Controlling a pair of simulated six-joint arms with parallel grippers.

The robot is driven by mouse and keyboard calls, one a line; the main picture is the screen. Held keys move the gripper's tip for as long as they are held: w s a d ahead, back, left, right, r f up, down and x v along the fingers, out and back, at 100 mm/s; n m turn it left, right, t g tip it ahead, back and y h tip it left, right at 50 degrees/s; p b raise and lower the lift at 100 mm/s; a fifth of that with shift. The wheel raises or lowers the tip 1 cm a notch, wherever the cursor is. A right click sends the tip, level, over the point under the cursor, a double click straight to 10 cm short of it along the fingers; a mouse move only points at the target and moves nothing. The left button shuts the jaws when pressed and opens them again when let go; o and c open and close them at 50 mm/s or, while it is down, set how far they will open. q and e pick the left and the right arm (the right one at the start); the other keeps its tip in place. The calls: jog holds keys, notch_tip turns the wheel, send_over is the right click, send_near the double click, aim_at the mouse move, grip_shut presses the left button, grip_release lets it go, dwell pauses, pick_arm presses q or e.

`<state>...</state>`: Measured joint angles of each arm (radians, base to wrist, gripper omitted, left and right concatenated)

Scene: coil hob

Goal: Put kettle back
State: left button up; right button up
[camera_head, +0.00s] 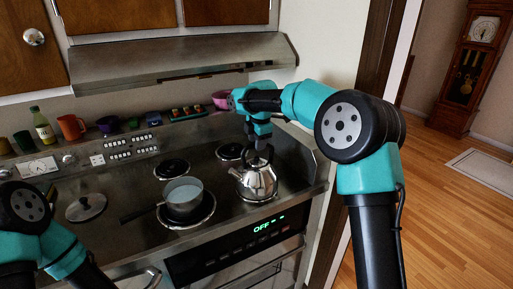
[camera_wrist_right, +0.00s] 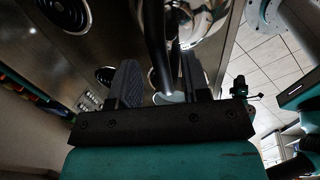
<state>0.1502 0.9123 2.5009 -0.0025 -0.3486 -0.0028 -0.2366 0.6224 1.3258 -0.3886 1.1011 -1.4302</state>
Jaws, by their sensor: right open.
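The shiny metal kettle (camera_head: 256,184) stands upright at the front right of the hob, with its dark handle arched over the top. My right gripper (camera_head: 262,150) is over the kettle from above, its fingertips at the handle. In the right wrist view my right gripper (camera_wrist_right: 160,78) is open, with the dark handle (camera_wrist_right: 153,40) between its two fingers. The kettle's shiny body (camera_wrist_right: 207,22) shows beyond the fingers. My left arm shows at the lower left in the head view, but I cannot see its gripper.
A saucepan (camera_head: 184,196) with pale contents stands on the front burner left of the kettle. A lid (camera_head: 86,206) lies farther left. Two bare coil burners (camera_head: 173,168) are behind. Mugs, a bottle (camera_head: 43,127) and a pink bowl (camera_head: 221,99) line the back ledge. A range hood (camera_head: 180,62) hangs above.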

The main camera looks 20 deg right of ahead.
notch_tip(320, 180, up, 8)
jog(key=s, duration=0.1)
jog(key=shift+s+d, duration=0.15)
jog(key=shift+s, duration=0.15)
dwell(0.5)
